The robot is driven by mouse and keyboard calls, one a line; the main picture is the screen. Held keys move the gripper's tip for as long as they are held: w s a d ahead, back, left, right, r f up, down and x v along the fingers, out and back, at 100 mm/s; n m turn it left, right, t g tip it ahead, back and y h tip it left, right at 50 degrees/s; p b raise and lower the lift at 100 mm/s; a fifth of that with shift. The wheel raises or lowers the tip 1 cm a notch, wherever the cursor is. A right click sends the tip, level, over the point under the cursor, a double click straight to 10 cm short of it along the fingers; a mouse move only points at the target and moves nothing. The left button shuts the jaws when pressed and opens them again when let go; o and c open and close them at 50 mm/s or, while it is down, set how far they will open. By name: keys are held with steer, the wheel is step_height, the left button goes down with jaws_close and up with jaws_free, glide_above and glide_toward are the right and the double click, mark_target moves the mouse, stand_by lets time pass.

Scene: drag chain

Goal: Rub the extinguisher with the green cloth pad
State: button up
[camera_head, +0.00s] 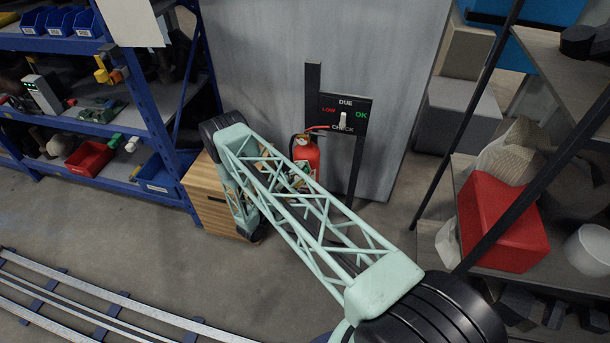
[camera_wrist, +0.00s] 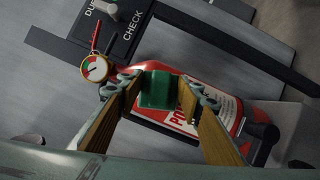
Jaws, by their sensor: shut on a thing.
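The red extinguisher (camera_head: 307,155) stands in front of the grey panel in the head view, partly hidden by my arm. In the wrist view the extinguisher (camera_wrist: 185,73) shows its red body, a white label and a round gauge (camera_wrist: 94,68). My gripper (camera_wrist: 163,88) is shut on the green cloth pad (camera_wrist: 158,89), which sits between the two fingertips. The pad appears in front of the extinguisher's body; I cannot tell whether it touches.
A dark sign (camera_head: 343,112) reading DUE, LOW, OK and CHECK stands beside the extinguisher. A wooden box (camera_head: 207,197) is to its left. Blue shelving (camera_head: 150,115) stands at the left, and a rack with a red box (camera_head: 498,222) at the right. Rails (camera_head: 100,306) cross the floor.

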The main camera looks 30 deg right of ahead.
steer(key=shift+w+a+r+b, duration=0.1)
steer(key=shift+w+a+b, duration=0.3)
steer(key=shift+w+a, duration=0.35)
steer(key=s+a+p, duration=0.1)
steer(key=s+a, duration=0.3)
steer(key=shift+s, duration=0.2)
stand_by(0.7)
steer(key=shift+s+a, duration=0.1)
steer(key=shift+a, duration=0.05)
steer(key=shift+s+a, duration=0.95)
stand_by(0.7)
